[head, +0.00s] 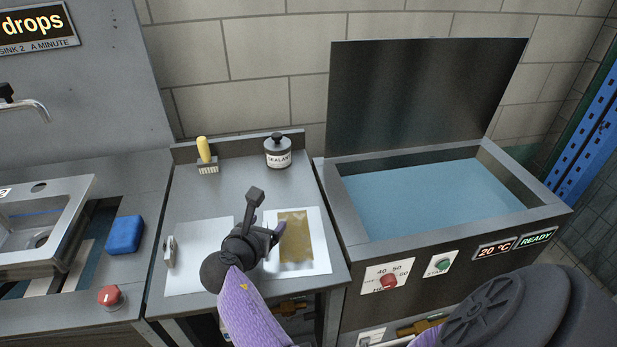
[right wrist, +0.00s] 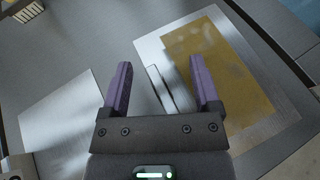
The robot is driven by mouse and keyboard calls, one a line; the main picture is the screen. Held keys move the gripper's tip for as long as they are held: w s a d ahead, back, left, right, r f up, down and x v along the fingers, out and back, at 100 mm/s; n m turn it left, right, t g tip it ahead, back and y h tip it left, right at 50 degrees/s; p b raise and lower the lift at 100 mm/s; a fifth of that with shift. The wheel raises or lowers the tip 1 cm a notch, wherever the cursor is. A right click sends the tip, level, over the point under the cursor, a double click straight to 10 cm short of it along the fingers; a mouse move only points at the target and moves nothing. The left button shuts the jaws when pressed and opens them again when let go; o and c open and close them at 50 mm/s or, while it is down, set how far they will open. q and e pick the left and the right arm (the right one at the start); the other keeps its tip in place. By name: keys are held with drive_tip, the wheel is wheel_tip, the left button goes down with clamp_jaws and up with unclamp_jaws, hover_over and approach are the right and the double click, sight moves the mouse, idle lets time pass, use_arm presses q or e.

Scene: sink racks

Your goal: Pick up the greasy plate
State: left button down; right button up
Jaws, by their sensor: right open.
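The greasy plate (head: 320,259) is a pale, shiny flat sheet with a brownish-gold greasy patch (head: 297,233). It lies flat on the right part of the grey worktop. In the right wrist view the plate (right wrist: 284,136) fills the upper right. A metal handle-like bar (right wrist: 160,90) at its left edge shows between my fingers. My right gripper (head: 268,215) is open and empty over the plate's left edge, and it hides part of that edge in the head view. In the wrist view its purple fingers (right wrist: 161,63) stand either side of the bar. My left gripper is not in view.
A second, bare plate (head: 198,278) with a small metal handle (head: 170,251) lies left. A yellow-handled brush (head: 205,155) and a sealant bottle (head: 278,152) stand behind. An open-lidded tank (head: 360,222) of blue liquid is right. A blue sponge (head: 125,235) and red button (head: 110,297) are left.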

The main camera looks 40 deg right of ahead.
drive_tip(key=shift+w+f, duration=0.2)
drive_tip(key=shift+w, duration=0.05)
drive_tip(key=shift+s+a+r, duration=0.1)
drive_tip(key=shift+a+r, duration=0.05)
drive_tip(key=shift+r, duration=0.1)
clamp_jaws()
drive_tip(key=shift+f, duration=0.15)
idle(0.9)
